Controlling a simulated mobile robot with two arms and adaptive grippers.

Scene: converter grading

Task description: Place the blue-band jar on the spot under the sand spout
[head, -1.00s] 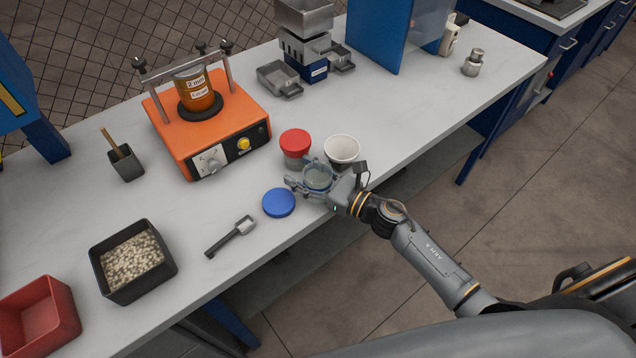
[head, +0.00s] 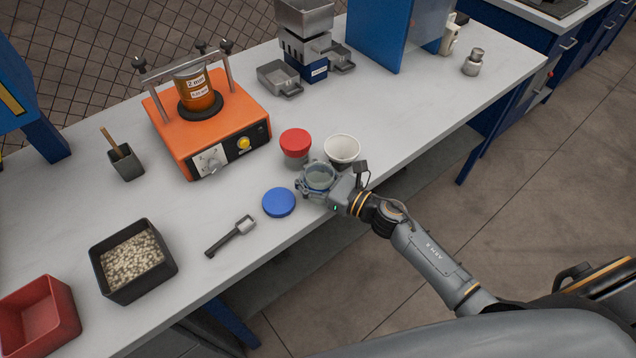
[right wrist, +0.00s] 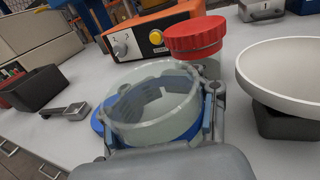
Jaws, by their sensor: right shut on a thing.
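The clear, open-topped jar (head: 319,176) stands at the bench's front edge, empty as far as I can see. In the right wrist view the jar (right wrist: 150,105) fills the middle, with blue showing around its lower part; I cannot tell how much is its band. My right gripper (head: 318,184) is shut around the jar's sides, its fingers also showing in the right wrist view (right wrist: 160,128). The jar looks upright and at bench level. I cannot make out a sand spout or the spot under it for certain. My left gripper is not in view.
An orange shaker (head: 237,110) and metal hopper (head: 304,18) stand farther back. The right-hand bench is mostly clear.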

